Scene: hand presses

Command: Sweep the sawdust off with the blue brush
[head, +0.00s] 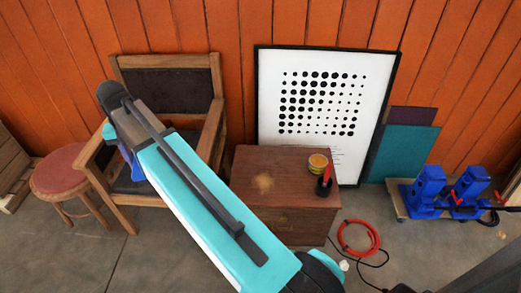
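A small tan patch of sawdust (263,183) lies on the top of a brown wooden chest (285,222), left of its middle. My arm crosses the picture from the lower right to the upper left, passing left of the chest. My gripper is not visible; the arm hides what is behind it. A dark blue piece (132,163) shows beside the arm in front of the chair. I cannot tell whether it is the blue brush or how it is held.
A yellow tin (318,163) and a dark item with a red handle (324,182) stand at the chest's right end. A wooden armchair (172,88), red stool (60,170), framed dot print (320,100), red hose (358,238) and blue presses (428,186) surround it.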

